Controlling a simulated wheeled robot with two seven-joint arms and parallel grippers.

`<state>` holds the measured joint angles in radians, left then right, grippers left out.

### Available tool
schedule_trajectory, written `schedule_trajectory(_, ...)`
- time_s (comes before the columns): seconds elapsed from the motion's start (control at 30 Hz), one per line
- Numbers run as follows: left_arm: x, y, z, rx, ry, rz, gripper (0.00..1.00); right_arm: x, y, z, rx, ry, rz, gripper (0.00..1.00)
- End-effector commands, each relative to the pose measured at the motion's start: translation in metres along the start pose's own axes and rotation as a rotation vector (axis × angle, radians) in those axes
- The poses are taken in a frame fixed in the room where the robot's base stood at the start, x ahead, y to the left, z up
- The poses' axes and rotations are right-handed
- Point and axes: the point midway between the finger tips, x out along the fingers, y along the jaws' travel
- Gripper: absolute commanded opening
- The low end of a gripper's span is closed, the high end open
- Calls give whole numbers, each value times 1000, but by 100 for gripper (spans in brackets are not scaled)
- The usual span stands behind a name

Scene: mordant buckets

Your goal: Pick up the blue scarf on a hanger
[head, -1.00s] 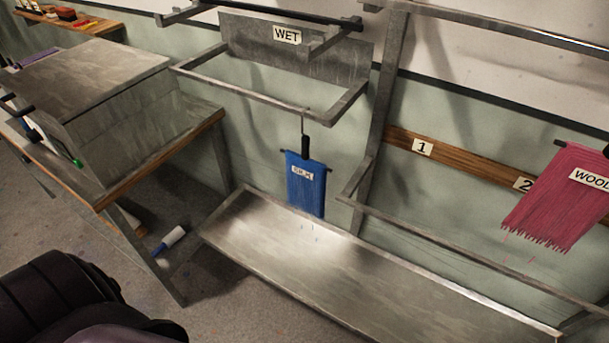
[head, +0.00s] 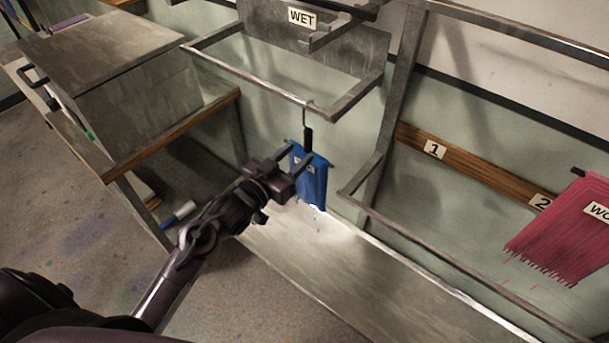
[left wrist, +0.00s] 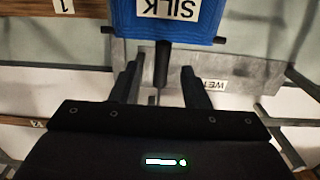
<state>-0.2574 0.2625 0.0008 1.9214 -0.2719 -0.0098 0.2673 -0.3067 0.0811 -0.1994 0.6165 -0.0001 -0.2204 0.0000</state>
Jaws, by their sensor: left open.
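The blue scarf (head: 313,187) hangs from its hanger (head: 307,138), whose thin hook is over the front bar of the rack marked WET. A white SILK label shows on the scarf (left wrist: 205,22) in the left wrist view, where the picture is upside down. My left gripper (head: 300,153) is open and empty, close in front of the scarf's top and the hanger's black grip. In the left wrist view the black grip (left wrist: 162,62) appears between the fingers; I cannot tell whether it is within their reach. The fingers partly cover the scarf. My right gripper is not in view.
The grey metal WET rack (head: 240,75) is above the scarf. A metal trough (head: 330,262) lies below it. A grey lidded box (head: 135,100) stands on a bench at left. A red scarf (head: 562,228) hangs at right, beyond an upright post (head: 385,140).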

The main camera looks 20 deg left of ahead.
Motion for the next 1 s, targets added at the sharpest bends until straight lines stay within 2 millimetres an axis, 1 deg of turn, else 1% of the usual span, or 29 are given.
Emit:
schedule_trajectory(0.03,6,0,-2,-1,1,-1,42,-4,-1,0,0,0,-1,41)
schedule_trajectory(0.13,15,-1,0,-1,-1,-1,42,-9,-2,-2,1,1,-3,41)
schedule_trajectory(0.3,37,-4,6,-1,-1,-1,42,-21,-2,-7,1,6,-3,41)
schedule_trajectory(0.4,49,-4,7,-1,-1,-1,42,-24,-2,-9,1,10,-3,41)
schedule_trajectory(0.5,55,-3,8,-1,-1,-1,42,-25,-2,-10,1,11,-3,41)
schedule_trajectory(0.73,56,-3,10,0,-2,-1,42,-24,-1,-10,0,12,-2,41)
schedule_trajectory(1.0,55,-3,10,0,-2,-1,6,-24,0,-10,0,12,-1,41)
